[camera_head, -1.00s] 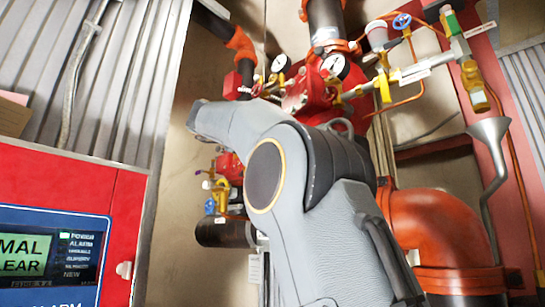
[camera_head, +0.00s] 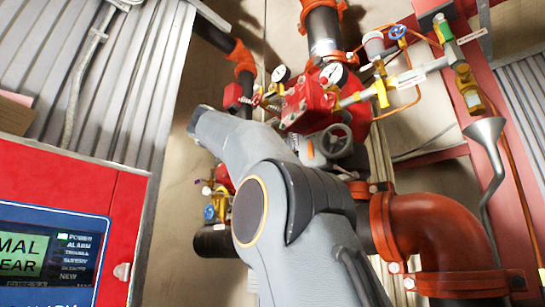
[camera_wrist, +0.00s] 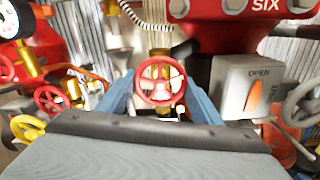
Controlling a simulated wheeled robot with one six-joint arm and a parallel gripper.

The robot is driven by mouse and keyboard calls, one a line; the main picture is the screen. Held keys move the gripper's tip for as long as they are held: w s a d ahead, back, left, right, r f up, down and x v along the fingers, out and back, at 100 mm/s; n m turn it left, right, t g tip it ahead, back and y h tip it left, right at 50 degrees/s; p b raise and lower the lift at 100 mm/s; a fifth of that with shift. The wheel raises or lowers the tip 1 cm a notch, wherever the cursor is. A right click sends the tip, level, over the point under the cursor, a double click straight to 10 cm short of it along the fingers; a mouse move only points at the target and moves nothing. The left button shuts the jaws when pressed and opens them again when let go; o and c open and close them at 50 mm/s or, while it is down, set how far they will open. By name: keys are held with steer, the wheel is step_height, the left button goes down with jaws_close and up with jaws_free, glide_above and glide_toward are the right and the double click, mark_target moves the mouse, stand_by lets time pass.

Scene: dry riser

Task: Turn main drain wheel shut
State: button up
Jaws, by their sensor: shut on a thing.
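A red spoked wheel (camera_wrist: 160,83) sits in the middle of the wrist view, facing me; I take it for the main drain wheel. My gripper (camera_wrist: 160,98) has one blue-grey finger at each side of this wheel and is shut on it. A brass-coloured stem shows behind and above the wheel. The fingers' contact points are partly hidden by the dark gripper body in front. In the head view my arm covers the gripper and this wheel.
A grey box marked OPEN (camera_wrist: 248,85) and a grey handwheel (camera_wrist: 302,104) stand close on the right. A smaller red wheel (camera_wrist: 50,99) and a yellow wheel (camera_wrist: 27,128) are at left. A large orange elbow pipe (camera_head: 435,225) and red alarm panel (camera_head: 70,185) flank my arm.

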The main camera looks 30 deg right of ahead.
steer(key=o, duration=1.1)
steer(key=shift+c, duration=0.2)
steer(key=shift+a, duration=0.1)
steer(key=v, duration=0.7)
steer(key=shift+s+a+b, duration=0.15)
steer(key=shift+a+b, duration=0.15)
steer(key=shift+a, duration=0.05)
